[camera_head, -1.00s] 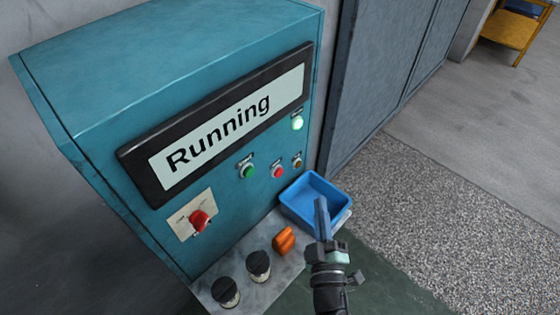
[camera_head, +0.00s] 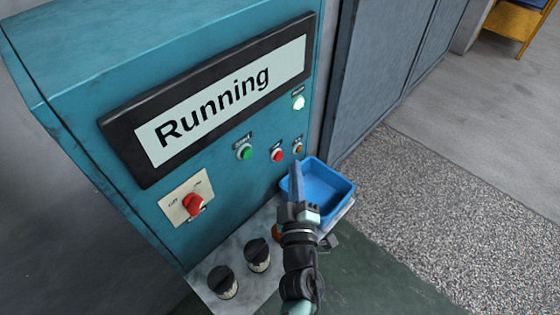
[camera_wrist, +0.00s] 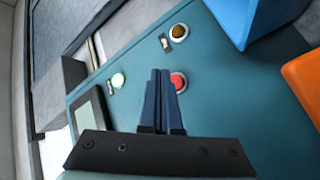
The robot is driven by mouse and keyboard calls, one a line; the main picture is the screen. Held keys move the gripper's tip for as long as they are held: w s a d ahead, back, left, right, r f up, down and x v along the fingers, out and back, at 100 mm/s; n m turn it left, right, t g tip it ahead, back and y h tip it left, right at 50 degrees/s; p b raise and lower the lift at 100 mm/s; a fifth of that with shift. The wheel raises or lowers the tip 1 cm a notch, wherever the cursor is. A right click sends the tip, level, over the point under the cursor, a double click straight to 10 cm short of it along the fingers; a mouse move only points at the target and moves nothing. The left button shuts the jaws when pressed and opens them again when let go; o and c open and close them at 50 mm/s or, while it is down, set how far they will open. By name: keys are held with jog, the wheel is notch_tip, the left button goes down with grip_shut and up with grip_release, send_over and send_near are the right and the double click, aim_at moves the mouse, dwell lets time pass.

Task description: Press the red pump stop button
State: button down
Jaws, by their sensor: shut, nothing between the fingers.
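The red pump stop button (camera_head: 277,155) is a small round button on the teal control cabinet (camera_head: 225,185), between the green start button (camera_head: 245,152) and a small amber button (camera_head: 297,148). My gripper (camera_head: 296,165) is shut and empty, its fingers pointing up toward the panel just right of and below the red button. In the wrist view the red button (camera_wrist: 179,81) shows right beside the tips of the shut fingers (camera_wrist: 161,72), partly behind them. I cannot tell whether they touch it; a gap seems likely.
A display (camera_head: 212,100) reads "Running" and a lamp (camera_head: 298,102) glows green. A red rotary switch (camera_head: 194,204) is at lower left. A blue bin (camera_head: 338,195) and dark-topped jars (camera_head: 257,254) stand on the ledge below. An orange object (camera_wrist: 303,85) is near the bin.

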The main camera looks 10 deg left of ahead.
jog(key=shift+w+a, duration=0.4)
jog(key=shift+a, duration=0.15)
dwell(1.7)
jog(key=shift+w+a+b, duration=0.25)
jog(key=shift+a+b, duration=0.1)
jog(key=shift+b, duration=0.05)
jog(key=shift+w+a, duration=0.2)
jog(key=shift+a, duration=0.15)
dwell(0.6)
jog(key=shift+r, duration=0.1)
jog(key=shift+s+d+p, duration=0.4)
jog(key=shift+s+d, duration=0.1)
jog(key=shift+d, duration=0.15)
